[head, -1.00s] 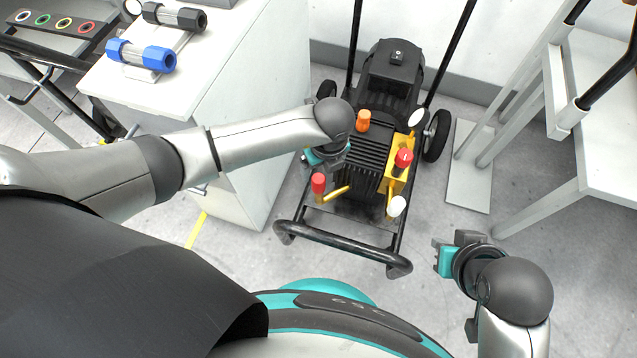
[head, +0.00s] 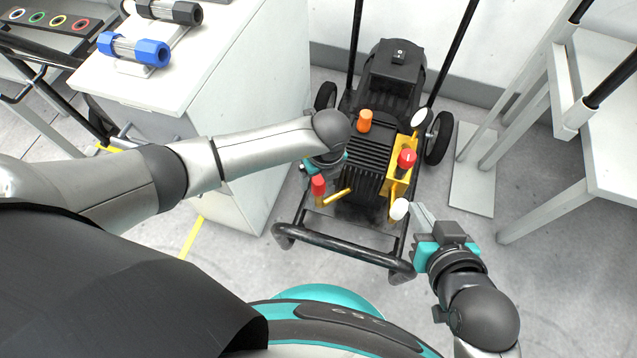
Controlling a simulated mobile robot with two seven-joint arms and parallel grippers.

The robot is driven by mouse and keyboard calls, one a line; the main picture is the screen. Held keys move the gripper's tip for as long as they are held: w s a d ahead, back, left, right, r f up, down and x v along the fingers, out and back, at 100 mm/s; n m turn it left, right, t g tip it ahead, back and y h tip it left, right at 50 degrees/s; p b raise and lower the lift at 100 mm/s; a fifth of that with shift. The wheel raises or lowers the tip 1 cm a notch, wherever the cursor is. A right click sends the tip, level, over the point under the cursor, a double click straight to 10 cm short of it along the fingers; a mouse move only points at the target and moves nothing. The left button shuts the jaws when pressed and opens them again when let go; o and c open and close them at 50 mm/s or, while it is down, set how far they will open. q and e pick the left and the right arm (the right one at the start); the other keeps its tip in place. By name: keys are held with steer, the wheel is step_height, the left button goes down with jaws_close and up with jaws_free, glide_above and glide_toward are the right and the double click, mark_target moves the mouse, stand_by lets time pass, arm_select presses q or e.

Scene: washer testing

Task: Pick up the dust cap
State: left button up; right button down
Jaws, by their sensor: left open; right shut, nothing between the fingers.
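A black washer machine (head: 365,160) on a wheeled frame stands in the middle. I cannot tell for certain which of its fittings is the dust cap. An orange cap (head: 365,119) stands upright on its top, a red cap (head: 318,186) is at its near left side, and a red knob (head: 407,158) is on the yellow block. My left gripper (head: 322,171) is open just above and beside the near left red cap; its fingers are mostly hidden, so contact is unclear. My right gripper (head: 423,214) is shut and empty, beside a white round end (head: 399,208) of the yellow block.
The machine's black handle bar (head: 340,247) crosses in front. A white cabinet (head: 235,120) with a blue-ended fitting (head: 135,50) and a black-ended fitting (head: 170,11) stands left. A white table (head: 610,130) stands right. Floor is clear at the near right.

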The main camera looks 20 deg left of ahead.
mark_target(319, 181)
arm_select(q)
steer(key=shift+w+a+f+b, duration=0.1)
steer(key=shift+f+b, duration=0.3)
steer(key=shift+f, duration=0.2)
steer(key=shift+a+f+b, duration=0.1)
steer(key=shift+f+b, duration=0.35)
steer(key=shift+f, duration=0.05)
steer(key=shift+w+a+f+b, duration=0.1)
steer(key=shift+w+f+b, duration=0.05)
steer(key=shift+f+b, duration=0.5)
steer(key=shift+f, duration=0.4)
arm_select(e)
steer(key=shift+s+a+r+m+t+y, duration=0.15)
steer(key=shift+a+r+t+y, duration=0.35)
steer(key=shift+a+t, duration=0.4)
steer(key=shift+w+a+r+m+t+y, duration=0.1)
steer(key=shift+a+r+t+y, duration=0.45)
steer(key=shift+t, duration=0.5)
steer(key=shift+s+a+r+m+t+y, duration=0.15)
steer(key=shift+a+r+t+y, duration=0.3)
steer(key=shift+a+t, duration=0.5)
steer(key=shift+w, duration=0.1)
arm_select(q)
steer(key=shift+c, duration=0.3)
steer(key=c, duration=1.3)
steer(key=shift+r, duration=0.2)
arm_select(e)
steer(key=shift+d, duration=0.1)
